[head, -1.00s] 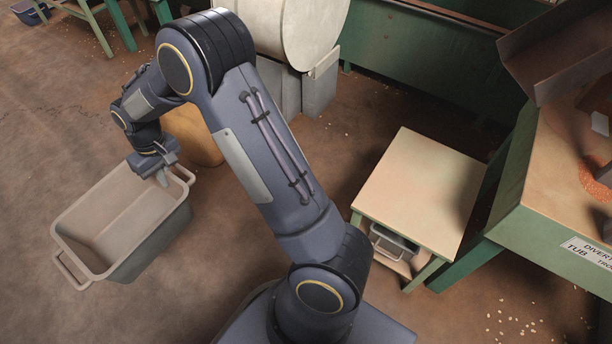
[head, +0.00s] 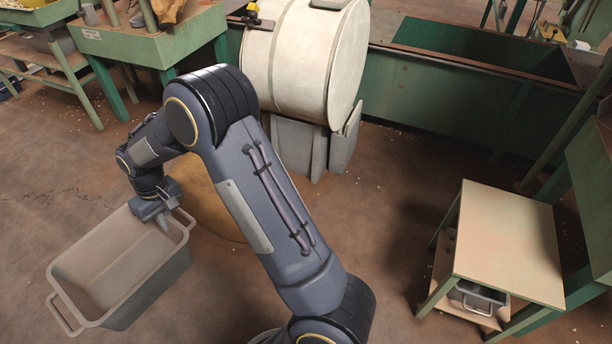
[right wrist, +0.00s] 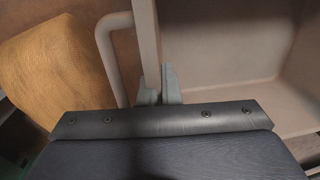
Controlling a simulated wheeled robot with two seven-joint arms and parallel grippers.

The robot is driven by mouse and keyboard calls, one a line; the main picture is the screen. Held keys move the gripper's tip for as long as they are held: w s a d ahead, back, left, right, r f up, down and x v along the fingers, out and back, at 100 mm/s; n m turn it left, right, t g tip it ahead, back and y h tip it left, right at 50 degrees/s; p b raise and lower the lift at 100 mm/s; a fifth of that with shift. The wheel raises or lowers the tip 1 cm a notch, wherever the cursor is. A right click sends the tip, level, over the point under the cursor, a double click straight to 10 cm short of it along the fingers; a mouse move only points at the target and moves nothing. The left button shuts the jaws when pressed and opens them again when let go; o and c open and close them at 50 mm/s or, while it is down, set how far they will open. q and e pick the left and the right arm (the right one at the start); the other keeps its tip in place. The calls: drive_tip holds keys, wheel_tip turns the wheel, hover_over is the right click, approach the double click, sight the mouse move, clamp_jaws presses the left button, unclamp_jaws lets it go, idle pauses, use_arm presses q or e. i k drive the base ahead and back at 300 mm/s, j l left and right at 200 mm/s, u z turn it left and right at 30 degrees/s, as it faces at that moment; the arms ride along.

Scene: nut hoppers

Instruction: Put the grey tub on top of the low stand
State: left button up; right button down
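The grey tub (head: 148,289) is open-topped and empty, with a loop handle at each end, at the lower left of the head view. My right gripper (head: 164,217) is at the tub's far end, fingers pointing down, next to the handle. In the right wrist view the fingertips (right wrist: 161,84) are closed on the tub's rim (right wrist: 147,45). Whether the tub's base clears the floor is hard to tell. The low stand (head: 508,238) is at the right, with a bare cream top and green legs. My left gripper is not in view.
A small grey bin (head: 478,294) sits on the stand's lower shelf. A large pale drum (head: 305,60) stands at the back, with a tan rounded object (head: 215,205) partly behind my arm. Green benches (head: 150,45) line the back left. Open floor lies between drum and stand.

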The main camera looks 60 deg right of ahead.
sight(510, 236)
drive_tip(key=i+z, duration=0.15)
drive_tip(key=z, duration=0.3)
drive_tip(key=i+z, duration=0.15)
drive_tip(key=z, duration=0.3)
drive_tip(key=i+j+z, duration=0.1)
drive_tip(key=z, duration=0.4)
drive_tip(key=i+j+z, duration=0.15)
drive_tip(key=z, duration=0.3)
